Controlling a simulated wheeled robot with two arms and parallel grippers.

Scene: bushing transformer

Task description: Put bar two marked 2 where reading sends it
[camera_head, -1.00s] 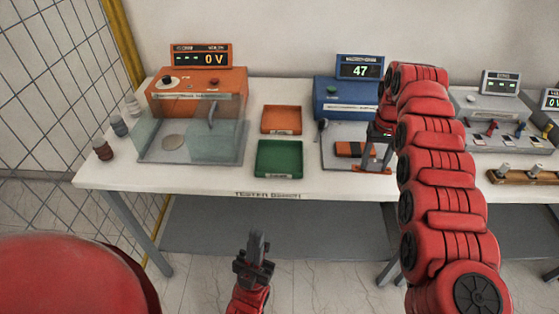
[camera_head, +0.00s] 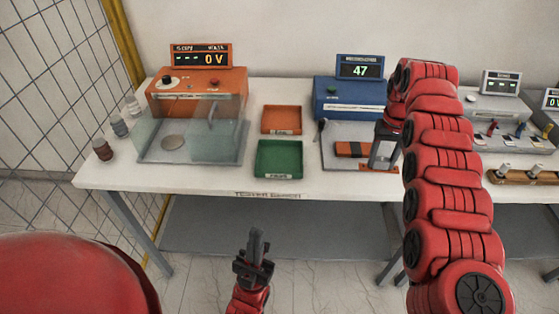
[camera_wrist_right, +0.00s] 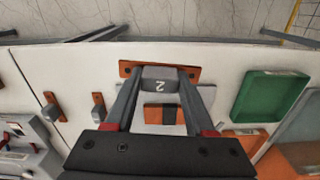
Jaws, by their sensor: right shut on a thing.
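My right gripper (camera_wrist_right: 160,90) is shut on a dark grey bar marked 2 (camera_wrist_right: 160,79) in the right wrist view. In the head view this gripper (camera_head: 384,158) is low over the right part of the blue tester's grey plate (camera_head: 340,134); the bar itself is hard to make out there. An orange strip (camera_wrist_right: 189,72) lies just beyond the bar; whether they touch is unclear. The blue tester (camera_head: 345,100) has a display (camera_head: 360,71) reading 47. A green tray (camera_head: 279,159) and an orange tray (camera_head: 281,120) look empty. My left gripper (camera_head: 254,253) looks shut and empty, below the table front.
A black and orange block (camera_head: 352,149) lies on the grey plate left of my right gripper. An orange unit (camera_head: 197,91) showing 0 V stands behind a clear-walled enclosure (camera_head: 190,140) at left. Small bottles stand at the left edge. More instruments (camera_head: 498,110) stand at right.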

